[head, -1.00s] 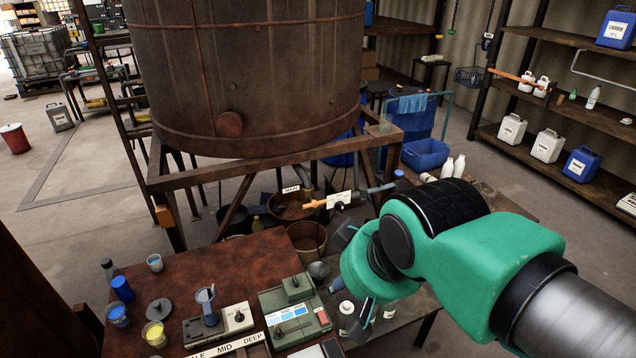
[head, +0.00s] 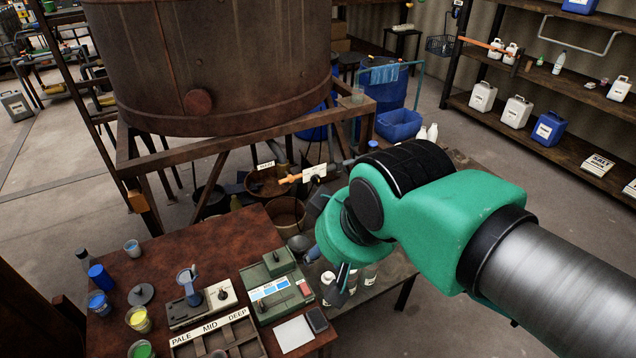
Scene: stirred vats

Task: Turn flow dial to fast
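Several small dials are in view, and I cannot read which is the flow dial. One black knob (head: 316,177) sits on a white plate (head: 308,172) by the pipe with the orange lever under the vat. Another black knob (head: 222,293) is on the beige box beside the blue-grey funnel-shaped cup, on the red-brown table. A green-grey box (head: 281,289) with a blue and white label also carries a small dark pointer.
The rusty vat (head: 215,60) stands on a brown frame (head: 150,170) behind the table. Cups and a PALE MID DEEP rack (head: 210,328) crowd the red-brown table (head: 190,248). White bottles (head: 328,286) stand below my gripper. Shelves (head: 540,100) line the right.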

